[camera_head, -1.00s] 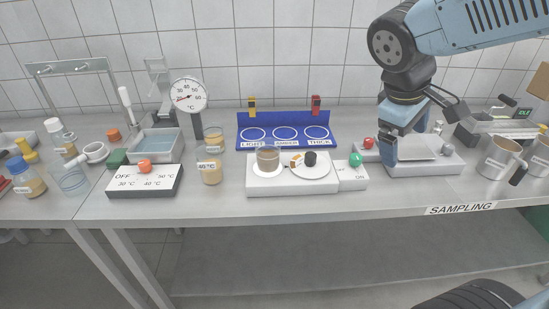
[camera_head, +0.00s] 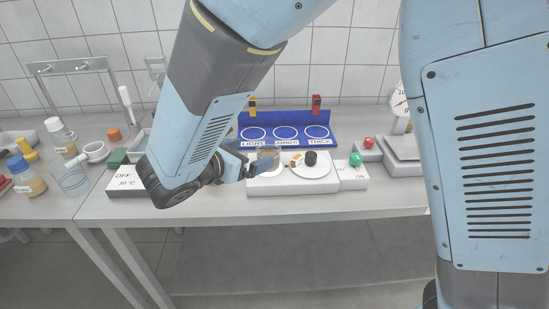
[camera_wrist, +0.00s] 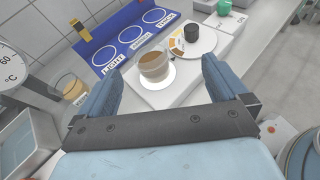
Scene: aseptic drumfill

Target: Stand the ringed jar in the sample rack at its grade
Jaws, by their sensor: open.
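A small jar with brown contents (camera_wrist: 154,66) stands on the pale round spot of a white instrument (camera_wrist: 185,82). In the head view the jar (camera_head: 267,155) is partly hidden by my gripper (camera_head: 252,162). My gripper is open; in the wrist view its blue fingers (camera_wrist: 162,78) appear either side of the jar, with gaps showing. Whether the fingertips reach around it, I cannot tell. The blue sample rack (camera_head: 286,143) stands behind, with three white-ringed places marked LIGHT, a middle label probably AMBER, and THICK. These places look empty.
A dial with a black knob (camera_head: 310,158) sits right of the jar. Another labelled jar (camera_wrist: 72,88) stands to the left in the wrist view, near a round gauge (camera_wrist: 12,68). A green knob (camera_head: 356,159) is on the right. A bottle (camera_head: 26,178) stands far left.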

